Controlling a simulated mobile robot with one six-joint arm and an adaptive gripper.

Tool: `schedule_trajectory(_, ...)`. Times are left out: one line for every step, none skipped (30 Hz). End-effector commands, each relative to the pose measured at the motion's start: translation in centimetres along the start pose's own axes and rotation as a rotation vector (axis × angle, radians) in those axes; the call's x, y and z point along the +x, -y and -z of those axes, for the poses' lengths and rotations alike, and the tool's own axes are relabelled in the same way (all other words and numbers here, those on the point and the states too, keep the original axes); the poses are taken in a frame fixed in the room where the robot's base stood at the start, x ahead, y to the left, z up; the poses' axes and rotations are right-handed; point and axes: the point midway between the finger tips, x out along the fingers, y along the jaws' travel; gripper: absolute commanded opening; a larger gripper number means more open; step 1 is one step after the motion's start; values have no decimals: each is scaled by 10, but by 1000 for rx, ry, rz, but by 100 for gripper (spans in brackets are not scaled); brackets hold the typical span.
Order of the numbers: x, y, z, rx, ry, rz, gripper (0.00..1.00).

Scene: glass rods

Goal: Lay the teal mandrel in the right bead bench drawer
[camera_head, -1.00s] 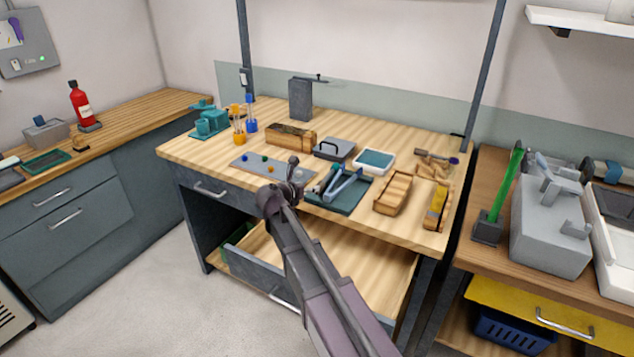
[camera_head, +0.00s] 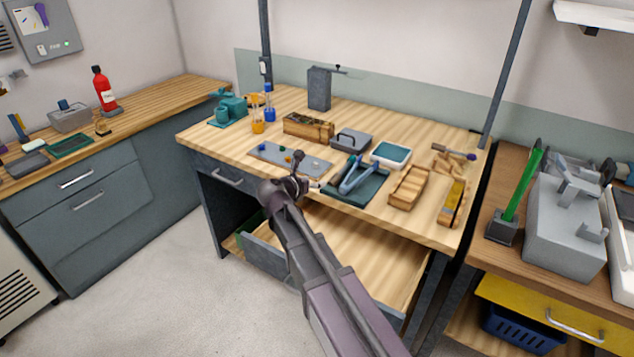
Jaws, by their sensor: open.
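The bead bench (camera_head: 205,138) has a light wooden top. Below it on the right, a grey-fronted drawer (camera_head: 265,253) stands pulled out, with a pale wooden floor (camera_head: 372,245) that looks bare where it shows. My arm crosses in front and hides part of its front. My gripper (camera_head: 298,160) is open and small in the picture, by the front edge of the grey bead plate (camera_head: 268,152); I see nothing held. I cannot pick out the teal mandrel for certain; slim blue and dark tools lie on a dark teal mat (camera_head: 372,190) right of the gripper.
The left drawer (camera_head: 227,178) is shut. A wooden tray (camera_head: 409,187) stands at right. Orange and blue cups stand at the back left. The floor at left is clear.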

Motion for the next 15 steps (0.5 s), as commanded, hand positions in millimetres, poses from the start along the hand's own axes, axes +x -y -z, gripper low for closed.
schedule_trajectory(0, 0, 0, 0, 0, 0, 73)
schedule_trajectory(0, 0, 0, 0, 0, 0, 73)
schedule_trajectory(0, 0, 0, 0, 0, 0, 73)
schedule_trajectory(0, 0, 0, 1, -1, 0, 73)
schedule_trajectory(0, 1, 0, 3, -2, 1, 73)
schedule_trajectory(1, 2, 1, 9, -4, 2, 73)
schedule_trajectory(1, 3, 1, 17, -8, 4, 73)
schedule_trajectory(2, 5, 2, 27, -13, 6, 73)
schedule_trajectory(3, 8, 4, 49, -23, 9, 73)
schedule_trajectory(4, 11, 5, 67, -31, 13, 73)
schedule_trajectory(5, 14, 7, 91, -41, 18, 73)
schedule_trajectory(6, 20, 10, 129, -59, 27, 73)
schedule_trajectory(7, 24, 13, 163, -73, 35, 73)
schedule_trajectory(9, 30, 16, 201, -90, 44, 73)
schedule_trajectory(11, 38, 21, 258, -113, 58, 73)
